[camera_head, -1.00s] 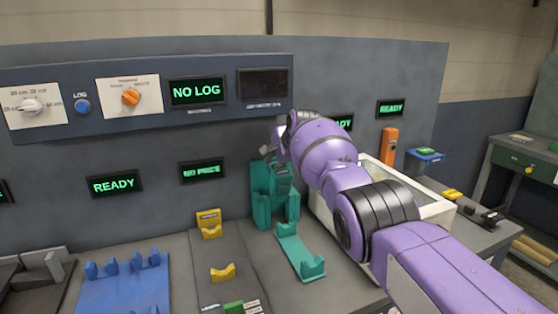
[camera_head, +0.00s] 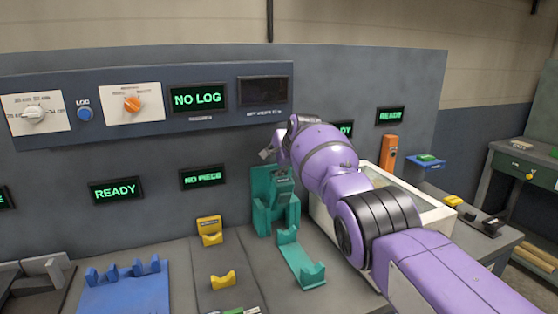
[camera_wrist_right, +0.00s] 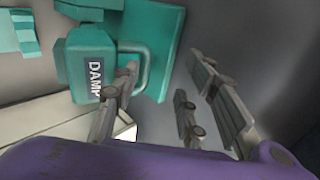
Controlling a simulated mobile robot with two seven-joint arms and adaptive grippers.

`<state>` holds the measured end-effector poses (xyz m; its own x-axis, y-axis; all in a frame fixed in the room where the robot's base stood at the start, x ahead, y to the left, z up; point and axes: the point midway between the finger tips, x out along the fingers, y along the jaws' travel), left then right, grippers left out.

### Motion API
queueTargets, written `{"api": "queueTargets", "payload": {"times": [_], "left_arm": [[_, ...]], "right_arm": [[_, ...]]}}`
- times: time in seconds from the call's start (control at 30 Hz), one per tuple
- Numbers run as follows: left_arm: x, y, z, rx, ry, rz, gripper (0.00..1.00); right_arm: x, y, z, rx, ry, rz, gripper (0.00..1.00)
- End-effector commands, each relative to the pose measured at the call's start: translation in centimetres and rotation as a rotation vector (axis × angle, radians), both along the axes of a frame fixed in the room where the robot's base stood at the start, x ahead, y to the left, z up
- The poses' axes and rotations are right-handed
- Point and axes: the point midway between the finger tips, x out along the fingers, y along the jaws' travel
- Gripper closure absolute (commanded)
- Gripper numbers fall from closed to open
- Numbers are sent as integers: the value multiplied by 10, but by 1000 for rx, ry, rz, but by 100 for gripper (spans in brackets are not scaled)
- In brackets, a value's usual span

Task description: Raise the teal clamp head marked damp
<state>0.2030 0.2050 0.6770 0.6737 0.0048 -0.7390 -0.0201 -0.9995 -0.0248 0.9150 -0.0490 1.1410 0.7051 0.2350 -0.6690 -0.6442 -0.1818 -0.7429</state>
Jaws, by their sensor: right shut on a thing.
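The teal clamp head (camera_head: 283,179), with a small dark label on top, sits at the teal upright stand (camera_head: 262,204) against the panel. In the right wrist view the clamp head (camera_wrist_right: 86,68) shows the label DAMP and a teal loop handle (camera_wrist_right: 146,68). My right gripper (camera_head: 272,156) is at the top of the clamp head, partly hidden by its own wrist. In the right wrist view its fingers (camera_wrist_right: 152,92) are at the handle, shut on it; the exact contact is hard to see. My left gripper is not in view.
A teal cradle (camera_head: 300,262) lies in front of the stand. Yellow rests (camera_head: 210,231) and a blue cradle (camera_head: 125,288) are to the left. A white-walled bin (camera_head: 335,222) stands right, behind my right arm. The panel above carries displays, including NO LOG (camera_head: 198,98).

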Motion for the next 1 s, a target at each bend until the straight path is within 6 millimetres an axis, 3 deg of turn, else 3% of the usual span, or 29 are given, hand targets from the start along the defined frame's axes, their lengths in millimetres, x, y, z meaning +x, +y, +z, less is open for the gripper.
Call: {"api": "queueTargets", "payload": {"times": [0.03, 0.37, 0.67, 1.0], "left_arm": [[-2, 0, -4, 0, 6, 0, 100], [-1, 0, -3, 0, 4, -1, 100], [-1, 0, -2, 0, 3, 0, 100], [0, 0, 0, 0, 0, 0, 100]], "right_arm": [[3, 6, -12, 15, -10, 0, 82], [-1, 6, -5, 18, -14, 2, 82], [-22, -1, 22, 19, -26, 3, 82], [-66, -18, 63, 10, -24, 2, 82]]}}
